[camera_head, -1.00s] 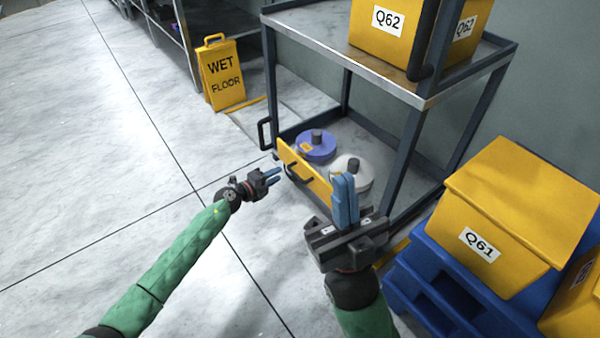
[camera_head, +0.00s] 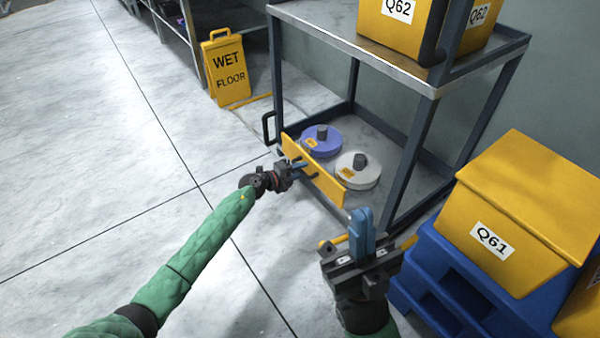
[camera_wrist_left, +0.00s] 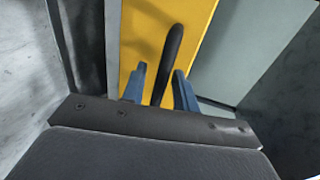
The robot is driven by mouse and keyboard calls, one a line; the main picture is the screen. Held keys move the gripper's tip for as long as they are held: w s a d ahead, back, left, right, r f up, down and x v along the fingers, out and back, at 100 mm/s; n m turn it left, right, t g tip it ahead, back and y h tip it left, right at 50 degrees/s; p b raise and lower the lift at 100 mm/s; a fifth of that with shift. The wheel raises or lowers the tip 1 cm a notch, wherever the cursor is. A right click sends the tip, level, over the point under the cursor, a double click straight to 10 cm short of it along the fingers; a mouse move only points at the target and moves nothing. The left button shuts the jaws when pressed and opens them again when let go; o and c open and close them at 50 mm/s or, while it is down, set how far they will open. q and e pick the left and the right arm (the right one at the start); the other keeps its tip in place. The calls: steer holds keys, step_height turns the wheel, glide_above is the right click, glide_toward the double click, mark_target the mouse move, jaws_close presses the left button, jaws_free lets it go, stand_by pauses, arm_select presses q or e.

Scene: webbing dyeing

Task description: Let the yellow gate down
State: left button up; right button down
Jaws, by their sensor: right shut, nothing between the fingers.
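The yellow gate (camera_head: 325,176) stands upright across the front of the cart's lower shelf; its face also fills the middle of the left wrist view (camera_wrist_left: 140,38). A black bar handle (camera_wrist_left: 173,50) is on its face. My left gripper (camera_head: 302,168) is at the gate's front. In the left wrist view its two blue fingers (camera_wrist_left: 160,88) are apart, with the handle showing between them; contact with it cannot be told. My right gripper (camera_head: 361,232) is shut and empty, in front of the cart at the gate's right end.
Behind the gate lie a purple reel (camera_head: 321,143) and a white reel (camera_head: 357,172). A cart post (camera_head: 408,150) stands to the right. A yellow bin Q61 (camera_head: 515,215) sits on a blue pallet (camera_head: 470,280). A wet floor sign (camera_head: 227,70) stands behind. The floor at left is clear.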

arm_select(q)
steer(key=shift+d, duration=0.1)
jaws_close()
